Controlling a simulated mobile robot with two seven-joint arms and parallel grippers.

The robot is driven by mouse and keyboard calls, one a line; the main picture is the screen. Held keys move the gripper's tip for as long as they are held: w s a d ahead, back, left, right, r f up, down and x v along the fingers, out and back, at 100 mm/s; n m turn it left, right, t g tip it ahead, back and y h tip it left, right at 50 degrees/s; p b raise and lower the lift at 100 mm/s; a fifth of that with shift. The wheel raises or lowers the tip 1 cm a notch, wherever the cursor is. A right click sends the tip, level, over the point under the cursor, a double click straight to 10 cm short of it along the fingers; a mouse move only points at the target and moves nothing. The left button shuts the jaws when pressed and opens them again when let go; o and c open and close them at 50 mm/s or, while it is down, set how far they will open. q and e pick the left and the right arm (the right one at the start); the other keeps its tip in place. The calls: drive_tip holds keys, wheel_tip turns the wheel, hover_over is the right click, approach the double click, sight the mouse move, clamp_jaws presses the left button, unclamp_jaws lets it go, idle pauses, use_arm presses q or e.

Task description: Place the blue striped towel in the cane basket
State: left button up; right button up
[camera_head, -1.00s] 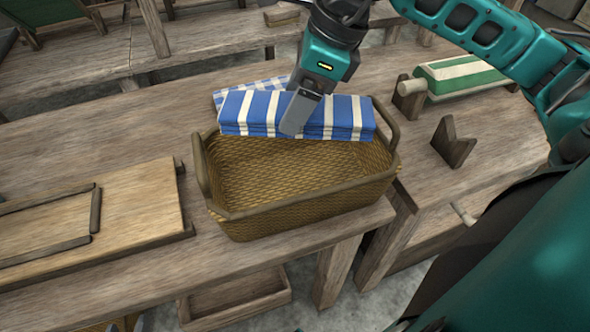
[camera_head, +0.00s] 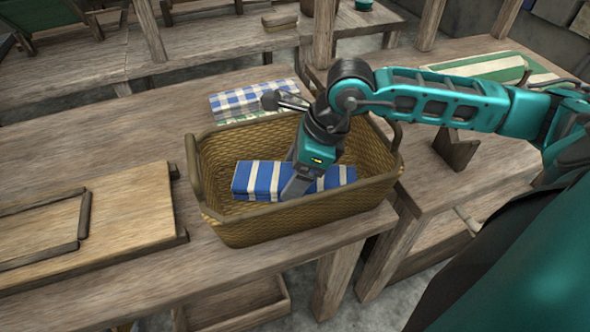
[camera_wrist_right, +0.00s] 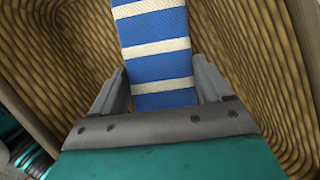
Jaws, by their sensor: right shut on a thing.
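The blue striped towel (camera_head: 258,180), folded with white stripes, is inside the cane basket (camera_head: 300,229) in the head view. My right gripper (camera_head: 296,188) reaches down into the basket and is shut on the towel near its middle. In the right wrist view the towel (camera_wrist_right: 155,55) runs between the two fingers, with the woven basket walls (camera_wrist_right: 245,40) around it. Whether the towel touches the basket floor is hard to tell. My left gripper is not in view.
A blue checked cloth (camera_head: 240,100) lies on the table behind the basket. A wooden board with a frame (camera_head: 130,210) lies to the left. A notched wooden block (camera_head: 455,148) and a green striped roll (camera_head: 480,68) are to the right. Table space at the back left is clear.

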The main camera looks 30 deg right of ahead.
drive_tip(key=o, duration=1)
drive_tip(key=shift+o, duration=0.2)
drive_tip(key=p+v, duration=0.1)
drive_tip(key=v, duration=1.1)
